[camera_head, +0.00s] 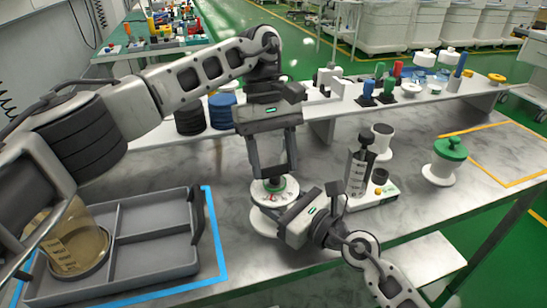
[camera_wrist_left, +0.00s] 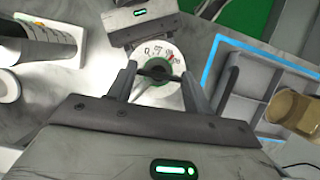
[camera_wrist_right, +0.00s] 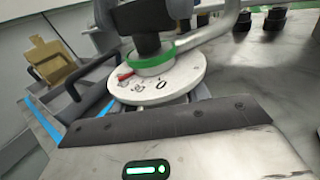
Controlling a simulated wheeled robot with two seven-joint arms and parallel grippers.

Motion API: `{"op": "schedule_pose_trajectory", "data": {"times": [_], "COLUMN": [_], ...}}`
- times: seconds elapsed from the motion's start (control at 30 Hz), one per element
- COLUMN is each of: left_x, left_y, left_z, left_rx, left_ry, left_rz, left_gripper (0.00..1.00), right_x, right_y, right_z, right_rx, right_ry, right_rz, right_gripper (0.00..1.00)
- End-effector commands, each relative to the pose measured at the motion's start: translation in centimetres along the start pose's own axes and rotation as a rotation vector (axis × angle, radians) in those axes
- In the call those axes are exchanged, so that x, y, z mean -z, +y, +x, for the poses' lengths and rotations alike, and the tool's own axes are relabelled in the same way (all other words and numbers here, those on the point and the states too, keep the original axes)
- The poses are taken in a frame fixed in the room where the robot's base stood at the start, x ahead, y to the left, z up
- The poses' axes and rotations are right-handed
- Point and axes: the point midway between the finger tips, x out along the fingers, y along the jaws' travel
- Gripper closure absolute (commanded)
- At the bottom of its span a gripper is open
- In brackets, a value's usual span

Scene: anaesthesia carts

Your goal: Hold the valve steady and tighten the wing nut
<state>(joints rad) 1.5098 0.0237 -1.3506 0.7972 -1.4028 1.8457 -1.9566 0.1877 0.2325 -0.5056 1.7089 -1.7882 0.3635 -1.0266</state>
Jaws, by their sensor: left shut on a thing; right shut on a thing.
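The valve (camera_head: 262,222) stands on the grey bench, with a white numbered dial (camera_wrist_right: 185,75) and a green ring (camera_wrist_right: 152,58) on top. The dark wing nut (camera_wrist_left: 157,70) sits at the dial's centre; in the head view it is mostly hidden by fingers. My left gripper (camera_head: 272,176) reaches down from above, shut on the wing nut, with one finger on each side. My right gripper (camera_head: 276,212) comes in low from the right, shut on the valve body under the dial. A red mark (camera_wrist_right: 124,74) shows on the dial.
A grey divided tray (camera_head: 150,225) holding a beaker (camera_head: 75,245) lies left inside a blue outline. A block with a syringe-like cylinder (camera_head: 357,175) stands close right. A green-topped valve-like piece (camera_head: 448,155) stands farther right, near an empty yellow outline (camera_head: 510,183). A raised shelf runs behind.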

Motion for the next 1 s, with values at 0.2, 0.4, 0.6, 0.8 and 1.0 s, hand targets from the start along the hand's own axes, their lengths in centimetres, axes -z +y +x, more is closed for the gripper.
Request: {"op": "schedule_pose_trajectory", "data": {"times": [0.2, 0.4, 0.6, 0.8, 1.0], "left_x": [0.1, 0.1, 0.1, 0.1, 0.0], "left_y": [-0.1, -0.1, -0.1, 0.0, 0.0], "left_z": [-0.2, -0.2, -0.1, -1.2, -4.6], "left_rx": [0.0, 0.0, 0.0, -0.001, -0.002], "left_ry": [0.004, 0.004, 0.002, 0.003, 0.005], "left_rz": [-0.004, -0.004, -0.003, -0.004, -0.006], "left_gripper": [0.72, 0.27, 0.27, 0.27, 0.27], "right_x": [0.2, 0.2, 0.2, 0.2, 0.2], "right_y": [-0.1, -0.1, 0.0, 0.0, 0.0], "right_z": [-0.1, -0.1, -0.1, -0.1, 0.0], "right_rx": [0.001, 0.001, 0.0, -0.001, -0.001], "right_ry": [0.005, 0.005, 0.005, 0.005, 0.005], "right_rz": [0.003, 0.003, 0.002, 0.001, 0.001], "right_gripper": [0.93, 0.93, 0.93, 0.93, 0.93]}}
